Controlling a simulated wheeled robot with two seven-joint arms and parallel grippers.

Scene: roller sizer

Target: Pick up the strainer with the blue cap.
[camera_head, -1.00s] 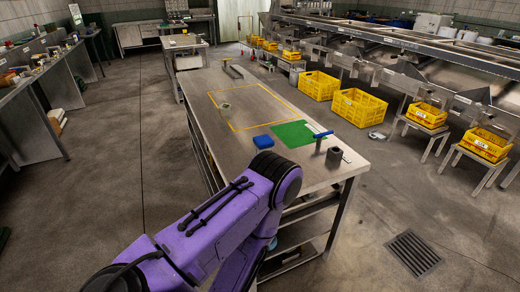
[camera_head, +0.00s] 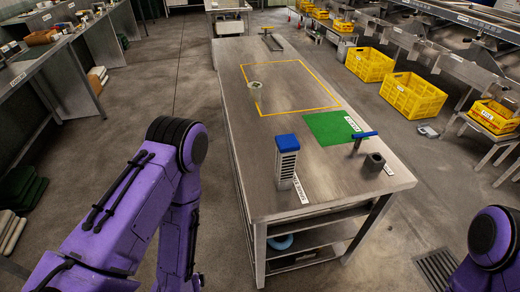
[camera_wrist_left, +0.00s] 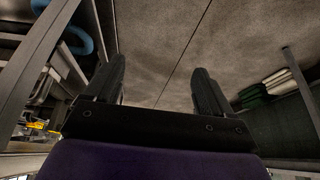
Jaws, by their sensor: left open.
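The strainer with the blue cap (camera_head: 287,162) stands upright near the left front part of the metal table (camera_head: 330,190). It is a grey slotted block under a square blue cap (camera_head: 288,142), with a white label on the table beside it. My left arm comes in at the left of the head view, off the table's left side; its gripper is out of that view. In the left wrist view my left gripper (camera_wrist_left: 157,78) is open and empty, with bare floor between its fingers. The strainer is not seen there. My right gripper is out of view; only part of my right arm shows.
A green mat (camera_head: 327,129), a blue-handled T-shaped tool (camera_head: 358,141) and a dark cylinder (camera_head: 374,162) lie to the strainer's right. Yellow crates (camera_head: 413,95) sit on the floor at right.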

